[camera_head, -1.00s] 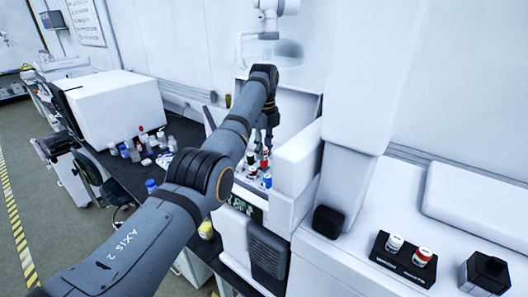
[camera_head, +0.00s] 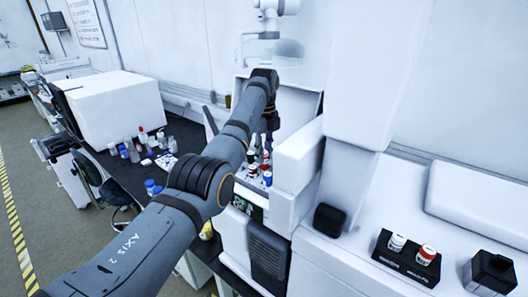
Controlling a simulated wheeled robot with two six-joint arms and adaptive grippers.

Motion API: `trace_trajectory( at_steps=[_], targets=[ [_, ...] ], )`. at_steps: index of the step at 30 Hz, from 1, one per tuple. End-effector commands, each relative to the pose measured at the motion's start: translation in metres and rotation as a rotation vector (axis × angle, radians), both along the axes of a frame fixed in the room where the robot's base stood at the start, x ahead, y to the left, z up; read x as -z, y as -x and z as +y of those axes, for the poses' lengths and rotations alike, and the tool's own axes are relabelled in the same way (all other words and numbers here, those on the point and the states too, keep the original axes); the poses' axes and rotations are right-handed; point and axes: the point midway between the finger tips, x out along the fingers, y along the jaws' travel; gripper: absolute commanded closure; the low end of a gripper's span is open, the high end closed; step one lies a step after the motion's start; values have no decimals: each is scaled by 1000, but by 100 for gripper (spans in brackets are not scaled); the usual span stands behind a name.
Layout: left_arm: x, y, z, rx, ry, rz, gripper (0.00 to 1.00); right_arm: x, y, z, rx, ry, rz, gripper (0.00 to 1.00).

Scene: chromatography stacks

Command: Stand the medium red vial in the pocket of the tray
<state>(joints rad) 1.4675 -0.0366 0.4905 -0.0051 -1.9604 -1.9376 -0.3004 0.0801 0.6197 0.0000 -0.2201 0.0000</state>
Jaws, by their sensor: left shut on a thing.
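My left arm reaches across the picture to a white instrument bay. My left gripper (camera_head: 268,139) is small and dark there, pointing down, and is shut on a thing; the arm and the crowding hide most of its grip. Just below it stands a cluster of small vials with red, white, blue and dark parts. A red-marked vial (camera_head: 264,167) shows among them; I cannot tell its size or whether it is the held one. The white tray (camera_head: 246,190) under the cluster shows only at its front part, and its pockets are too small to make out. My right gripper is out of view.
White walls of the instrument (camera_head: 297,160) stand close right of the vials. Several bottles (camera_head: 135,148) stand on the dark bench at left.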

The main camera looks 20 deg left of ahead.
Motion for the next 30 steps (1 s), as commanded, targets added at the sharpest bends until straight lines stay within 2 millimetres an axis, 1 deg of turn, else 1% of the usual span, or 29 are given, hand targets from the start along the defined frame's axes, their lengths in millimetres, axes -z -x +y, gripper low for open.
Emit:
trace_trajectory(
  at_steps=[3,14,24,30],
  targets=[
    [5,0,0,0,0,0,100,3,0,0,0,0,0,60],
    [6,0,0,0,0,0,100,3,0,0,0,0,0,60],
    [19,0,0,0,0,0,100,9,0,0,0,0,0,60],
    [19,0,0,0,0,0,100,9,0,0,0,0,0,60]
  ],
)
